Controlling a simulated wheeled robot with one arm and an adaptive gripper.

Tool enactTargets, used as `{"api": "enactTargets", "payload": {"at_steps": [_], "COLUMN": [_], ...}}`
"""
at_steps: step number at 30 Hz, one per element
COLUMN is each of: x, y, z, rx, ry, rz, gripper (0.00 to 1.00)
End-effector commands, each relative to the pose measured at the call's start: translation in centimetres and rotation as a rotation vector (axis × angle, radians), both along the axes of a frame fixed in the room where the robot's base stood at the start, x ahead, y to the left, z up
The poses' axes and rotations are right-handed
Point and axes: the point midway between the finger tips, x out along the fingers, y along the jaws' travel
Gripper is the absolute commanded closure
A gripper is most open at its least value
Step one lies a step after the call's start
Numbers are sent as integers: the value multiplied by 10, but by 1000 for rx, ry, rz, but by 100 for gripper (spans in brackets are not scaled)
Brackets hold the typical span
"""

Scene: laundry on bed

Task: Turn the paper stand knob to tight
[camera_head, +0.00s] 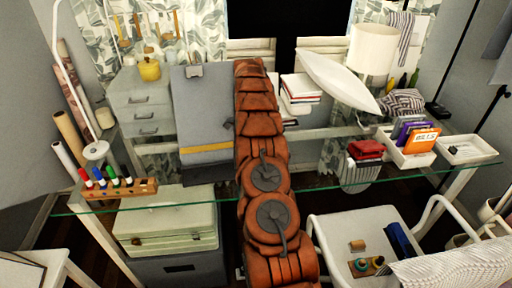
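My orange arm runs up the middle of the view, over the glass desk. My gripper does not show; it may be hidden beyond the far end of the arm. No knob can be made out for certain. A grey upright board (203,105) with a dark clip-like piece (193,71) at its top stands on the desk, just left of my arm. I cannot tell whether this is the paper stand. My arm covers what lies directly behind it.
The glass desk (330,180) holds a marker rack (136,189), grey drawers (143,120), stacked books (298,90), a white lamp (372,48), a tilted white oval object (338,80) and a white tray (468,150). A white chair (340,230) stands at the front right.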

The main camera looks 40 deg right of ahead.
Motion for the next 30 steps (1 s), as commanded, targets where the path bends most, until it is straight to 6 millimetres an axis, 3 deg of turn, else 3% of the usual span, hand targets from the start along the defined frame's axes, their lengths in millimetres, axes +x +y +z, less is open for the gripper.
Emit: {"api": "enactTargets", "payload": {"at_steps": [17, 18, 24, 30], "x": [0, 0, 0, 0], "y": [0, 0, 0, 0], "z": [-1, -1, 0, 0], "rx": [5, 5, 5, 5], "ry": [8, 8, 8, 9], "rz": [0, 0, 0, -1], "gripper": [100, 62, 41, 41]}}
